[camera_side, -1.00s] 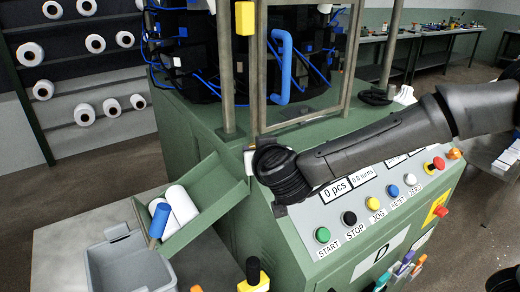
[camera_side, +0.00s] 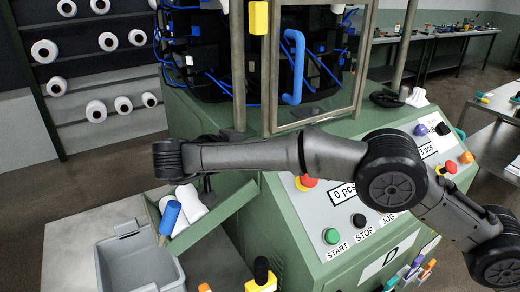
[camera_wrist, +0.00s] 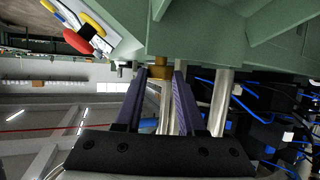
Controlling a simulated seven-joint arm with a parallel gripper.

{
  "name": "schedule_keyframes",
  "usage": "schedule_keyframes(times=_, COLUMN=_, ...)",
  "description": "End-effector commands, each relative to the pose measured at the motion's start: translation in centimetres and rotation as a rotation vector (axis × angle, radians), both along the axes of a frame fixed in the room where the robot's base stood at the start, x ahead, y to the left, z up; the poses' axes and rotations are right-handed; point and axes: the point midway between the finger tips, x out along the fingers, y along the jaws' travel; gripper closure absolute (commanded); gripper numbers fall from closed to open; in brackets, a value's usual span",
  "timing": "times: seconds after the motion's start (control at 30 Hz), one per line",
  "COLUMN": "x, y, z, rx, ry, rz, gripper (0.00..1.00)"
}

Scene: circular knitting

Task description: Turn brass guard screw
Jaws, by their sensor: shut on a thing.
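The brass guard screw (camera_wrist: 158,62) shows in the wrist view as a small gold-coloured piece against the green machine body. My gripper (camera_wrist: 163,73) has its two dark purple fingers on either side of it, shut on it. The screw's far end and its seat are partly hidden. In the side view my arm crosses in front of the machine and hides the screw; the fingers cannot be made out there. The guard door (camera_side: 271,70), a metal frame with a blue handle (camera_side: 292,65), stands above and behind the arm.
The control panel (camera_side: 318,218) with coloured buttons lies below and right of my arm. Blue cables (camera_wrist: 285,123) run at the right of the wrist view.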

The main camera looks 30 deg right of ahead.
Motion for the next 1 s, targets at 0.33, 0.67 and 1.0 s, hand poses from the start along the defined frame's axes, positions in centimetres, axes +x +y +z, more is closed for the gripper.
schedule_keyframes(times=0.33, x=0.24, y=-0.06, z=0.21, rx=-0.002, ry=-0.004, rz=-0.085, gripper=1.0)
schedule_keyframes(times=0.67, x=0.27, y=-0.11, z=0.28, rx=-0.004, ry=-0.005, rz=-0.091, gripper=1.0)
schedule_keyframes(times=1.0, x=0.26, y=-0.07, z=0.2, rx=-0.003, ry=-0.004, rz=-0.09, gripper=0.31)
